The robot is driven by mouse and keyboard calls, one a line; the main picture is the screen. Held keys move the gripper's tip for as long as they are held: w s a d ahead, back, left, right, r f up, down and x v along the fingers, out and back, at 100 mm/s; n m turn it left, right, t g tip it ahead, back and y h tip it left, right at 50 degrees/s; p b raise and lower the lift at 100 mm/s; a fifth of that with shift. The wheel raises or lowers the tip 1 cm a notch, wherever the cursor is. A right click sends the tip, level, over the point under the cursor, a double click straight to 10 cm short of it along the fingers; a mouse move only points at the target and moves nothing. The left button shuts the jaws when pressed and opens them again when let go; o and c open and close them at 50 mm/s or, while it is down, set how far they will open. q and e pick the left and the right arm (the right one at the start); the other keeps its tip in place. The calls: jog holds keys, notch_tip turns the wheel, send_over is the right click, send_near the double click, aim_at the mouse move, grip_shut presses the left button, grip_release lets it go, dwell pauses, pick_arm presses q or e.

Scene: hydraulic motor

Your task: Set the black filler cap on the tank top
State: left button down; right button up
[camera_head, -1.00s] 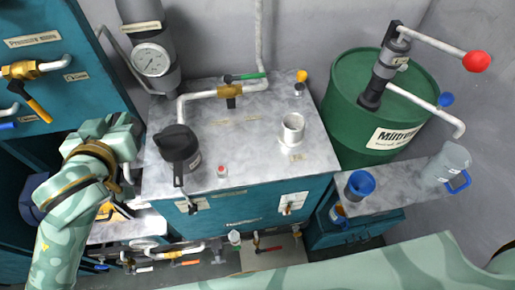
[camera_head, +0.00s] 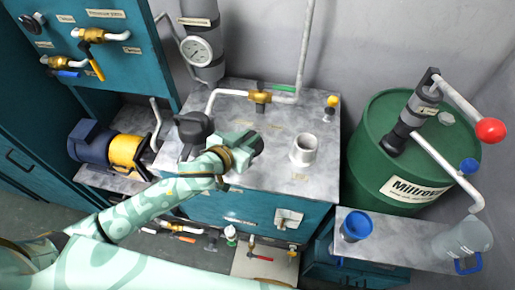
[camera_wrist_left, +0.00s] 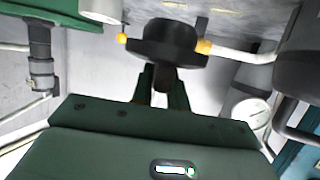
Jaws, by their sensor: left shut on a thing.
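My left gripper (camera_head: 245,145) is over the grey tank top (camera_head: 240,116), left of the white filler neck (camera_head: 303,149). It is shut on the black filler cap, which shows in the left wrist view as a wide dark disc (camera_wrist_left: 168,38) with a narrower stem between the fingers (camera_wrist_left: 163,86). In the head view the gripper mostly hides the cap. The neck stands upright and uncovered, apart from the cap. A white cylinder end (camera_wrist_left: 100,9), likely the neck, shows at the wrist view's top left. My right gripper is not in view.
A black pot-like part (camera_head: 193,127) stands on the tank's left, close to my left arm. A brass valve with a green handle (camera_head: 260,96) and a yellow-topped fitting (camera_head: 331,103) are at the back. A green drum (camera_head: 375,175) stands right.

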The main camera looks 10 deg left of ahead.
pick_arm(q)
jog(key=w+f, duration=0.1)
jog(key=w+d+f+b, duration=0.1)
jog(key=f, duration=0.1)
jog(key=shift+d+f, duration=0.1)
jog(key=shift+f, duration=0.15)
jog(key=shift+w+d+f, duration=0.15)
jog(key=shift+w+f, duration=0.3)
notch_tip(320, 180, down, 4)
jog(key=shift+w+d+r+b, duration=0.15)
jog(key=shift+r+b, duration=0.1)
jog(key=shift+b, duration=0.8)
jog(key=shift+r, duration=0.1)
jog(key=c, duration=1.4)
grip_release()
jog(key=shift+f, duration=0.2)
jog(key=shift+o, duration=0.2)
jog(key=shift+r, duration=0.1)
